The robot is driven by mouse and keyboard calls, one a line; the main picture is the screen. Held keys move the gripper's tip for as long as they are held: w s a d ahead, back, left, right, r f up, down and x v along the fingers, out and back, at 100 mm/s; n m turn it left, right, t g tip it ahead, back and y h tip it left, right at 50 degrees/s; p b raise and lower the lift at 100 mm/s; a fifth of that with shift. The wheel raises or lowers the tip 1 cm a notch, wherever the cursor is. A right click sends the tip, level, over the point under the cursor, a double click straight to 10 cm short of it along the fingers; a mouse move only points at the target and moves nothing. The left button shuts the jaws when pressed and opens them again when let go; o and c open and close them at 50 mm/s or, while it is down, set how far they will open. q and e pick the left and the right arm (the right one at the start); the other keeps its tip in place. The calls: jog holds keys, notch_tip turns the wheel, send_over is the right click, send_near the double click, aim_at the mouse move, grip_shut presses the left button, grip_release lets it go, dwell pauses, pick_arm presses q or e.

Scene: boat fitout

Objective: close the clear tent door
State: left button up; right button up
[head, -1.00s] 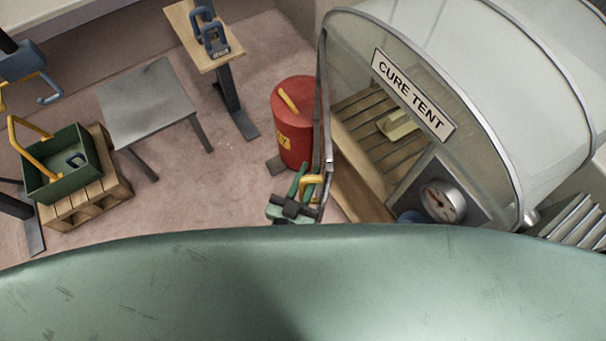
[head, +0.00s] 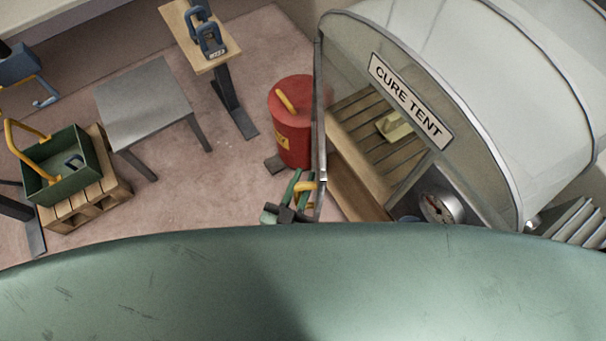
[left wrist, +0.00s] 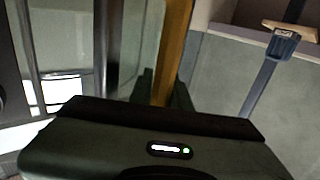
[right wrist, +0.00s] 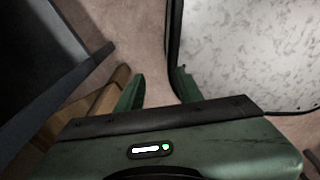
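The cure tent (head: 510,70) stands at the right in the head view, with a sign reading CURE TENT on its front. Its clear door (head: 319,130) stands open, seen nearly edge-on at the tent's left side. A yellow handle (head: 305,187) is on the door's near lower part. My left gripper (head: 297,193) is at this handle. In the left wrist view, the left gripper's fingers (left wrist: 165,92) sit close on both sides of the handle (left wrist: 173,50). My right gripper (right wrist: 158,90) is open and empty over the floor; it does not show in the head view.
A red drum (head: 292,140) stands just left of the door. A grey table (head: 145,100), a green crate (head: 60,170) on a pallet (head: 88,205) and a wooden stand (head: 190,30) are further left. A round gauge (head: 438,208) is at the tent's lower front.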

pick_arm(q)
jog(key=shift+s+d+f+g, duration=0.2)
jog(key=shift+s+f, duration=0.15)
jog(key=shift+s, duration=0.25)
jog(key=shift+s+d+f+g, duration=0.1)
jog(key=shift+s+d+f, duration=0.1)
jog(key=shift+s+f, duration=0.25)
jog(key=r+p+v, duration=0.1)
jog(key=v, duration=0.5)
jog(key=shift+s+d, duration=0.25)
jog(key=shift+d, duration=0.1)
pick_arm(e)
jog(key=shift+s+r, duration=0.15)
jog(key=shift+r, duration=0.5)
jog(key=shift+s+r, duration=0.1)
jog(key=shift+r, duration=0.05)
pick_arm(q)
jog(key=shift+f, duration=0.1)
